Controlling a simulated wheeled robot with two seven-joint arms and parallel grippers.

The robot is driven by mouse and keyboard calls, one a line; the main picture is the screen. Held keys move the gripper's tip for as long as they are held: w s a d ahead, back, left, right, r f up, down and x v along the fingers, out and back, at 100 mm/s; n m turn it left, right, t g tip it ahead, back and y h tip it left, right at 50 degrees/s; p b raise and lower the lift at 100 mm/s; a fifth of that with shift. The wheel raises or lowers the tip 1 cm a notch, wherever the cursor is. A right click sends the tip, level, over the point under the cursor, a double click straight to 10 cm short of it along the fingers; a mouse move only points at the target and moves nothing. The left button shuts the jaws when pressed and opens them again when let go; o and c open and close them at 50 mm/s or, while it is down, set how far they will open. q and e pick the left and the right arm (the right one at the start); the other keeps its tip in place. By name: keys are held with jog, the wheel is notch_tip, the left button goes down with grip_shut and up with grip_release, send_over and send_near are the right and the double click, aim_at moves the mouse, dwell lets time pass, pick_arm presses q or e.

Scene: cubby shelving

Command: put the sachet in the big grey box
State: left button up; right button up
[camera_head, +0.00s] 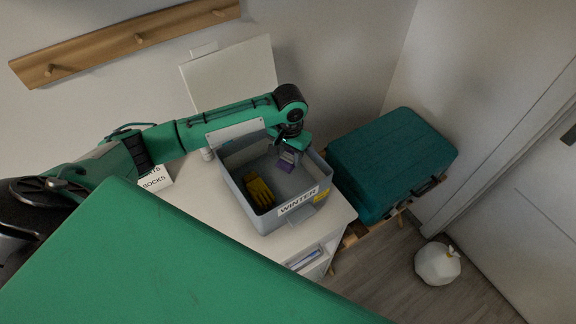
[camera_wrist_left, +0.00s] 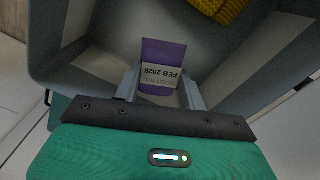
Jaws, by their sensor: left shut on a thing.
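The big grey box (camera_head: 249,206) stands on a white cabinet and carries a "WINTER" label on its front. My left gripper (camera_head: 290,157) is over the right part of the box, pointing down into it. It is shut on the purple sachet (camera_head: 286,167). In the left wrist view the sachet (camera_wrist_left: 163,52) sits between the two fingers (camera_wrist_left: 161,92), with a pale printed label reading "FEB 2028". The grey box's walls (camera_wrist_left: 60,40) surround it there. I cannot tell whether the sachet touches the box floor. My right gripper is not in view.
A yellow knitted glove (camera_head: 258,189) lies in the box's left part; it also shows in the wrist view (camera_wrist_left: 222,8). A teal suitcase (camera_head: 390,160) stands close right of the box. A "SOCKS" label (camera_head: 155,179) is at the left. A white bag (camera_head: 437,264) lies on the floor.

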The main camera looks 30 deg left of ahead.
aim_at(289, 157)
pick_arm(q)
notch_tip(289, 157, down, 4)
jog(key=shift+r, duration=0.25)
notch_tip(289, 157, down, 3)
jog(key=shift+f+p, duration=0.15)
jog(key=shift+p, duration=0.55)
jog(key=shift+f, duration=0.55)
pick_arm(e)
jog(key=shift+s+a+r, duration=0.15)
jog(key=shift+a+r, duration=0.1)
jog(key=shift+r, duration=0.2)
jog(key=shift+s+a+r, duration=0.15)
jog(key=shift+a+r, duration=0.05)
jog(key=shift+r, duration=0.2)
pick_arm(q)
jog(key=o, duration=1)
jog(key=shift+f, duration=0.1)
jog(key=shift+c, duration=0.2)
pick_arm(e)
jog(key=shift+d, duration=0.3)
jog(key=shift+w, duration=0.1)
